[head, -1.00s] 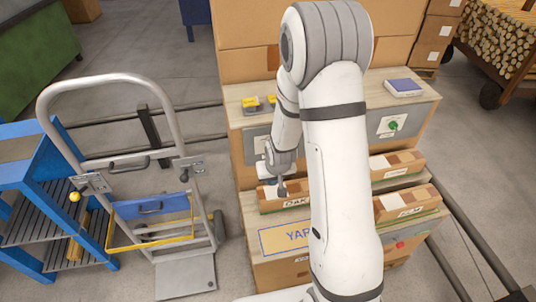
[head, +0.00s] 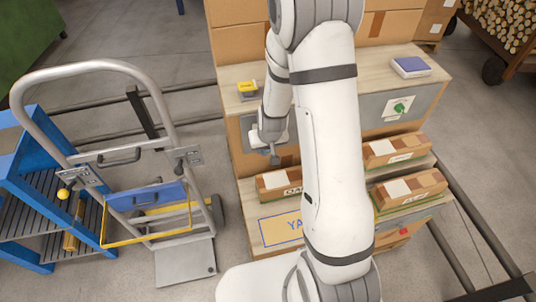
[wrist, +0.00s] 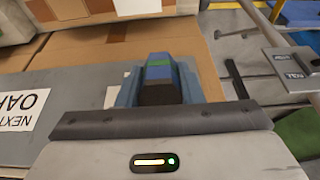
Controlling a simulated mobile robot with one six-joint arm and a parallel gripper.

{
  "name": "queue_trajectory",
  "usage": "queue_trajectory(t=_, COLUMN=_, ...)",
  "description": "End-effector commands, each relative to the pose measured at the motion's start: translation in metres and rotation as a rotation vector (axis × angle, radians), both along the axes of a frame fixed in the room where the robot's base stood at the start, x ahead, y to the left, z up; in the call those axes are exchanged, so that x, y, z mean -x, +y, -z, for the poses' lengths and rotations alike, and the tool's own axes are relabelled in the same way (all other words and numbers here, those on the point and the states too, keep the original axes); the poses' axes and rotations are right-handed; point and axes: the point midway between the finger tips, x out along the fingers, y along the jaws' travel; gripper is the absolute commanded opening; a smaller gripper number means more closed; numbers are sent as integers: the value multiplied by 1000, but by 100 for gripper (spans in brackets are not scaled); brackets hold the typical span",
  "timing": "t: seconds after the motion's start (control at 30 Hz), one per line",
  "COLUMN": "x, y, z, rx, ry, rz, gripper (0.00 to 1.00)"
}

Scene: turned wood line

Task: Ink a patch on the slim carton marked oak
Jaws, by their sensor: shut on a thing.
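The slim carton marked OAK (head: 262,188) lies on the lower wooden shelf, its label partly hidden by my arm. A white patch (head: 277,180) shows on its top. In the wrist view my gripper (wrist: 160,85) is shut on a blocky dark tool with blue and green bands (wrist: 159,72).
Two other slim cartons lie at right, one behind (head: 397,149) and one in front (head: 410,190). A yellow-topped block (head: 248,87) and a blue-topped box (head: 411,66) sit on the upper shelf. A hand truck (head: 150,90) and blue rack (head: 30,170) stand left.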

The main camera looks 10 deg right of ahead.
Motion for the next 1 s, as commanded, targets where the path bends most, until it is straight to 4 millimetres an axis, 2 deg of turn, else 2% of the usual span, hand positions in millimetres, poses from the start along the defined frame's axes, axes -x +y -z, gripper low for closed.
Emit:
queue_trajectory(t=0.1, x=-4, y=-2, z=19, rx=6, ry=41, rz=7, gripper=11)
queue_trajectory(t=0.33, x=-6, y=-3, z=43, rx=8, ry=177, rz=9, gripper=11)
queue_trajectory(t=0.6, x=-3, y=-2, z=47, rx=6, ry=301, rz=8, gripper=11)
queue_trajectory(t=0.8, x=-2, y=-2, z=46, rx=5, ry=332, rz=8, gripper=11)
queue_trajectory(t=1.0, x=-1, y=-2, z=60, rx=5, ry=335, rz=8, gripper=11)
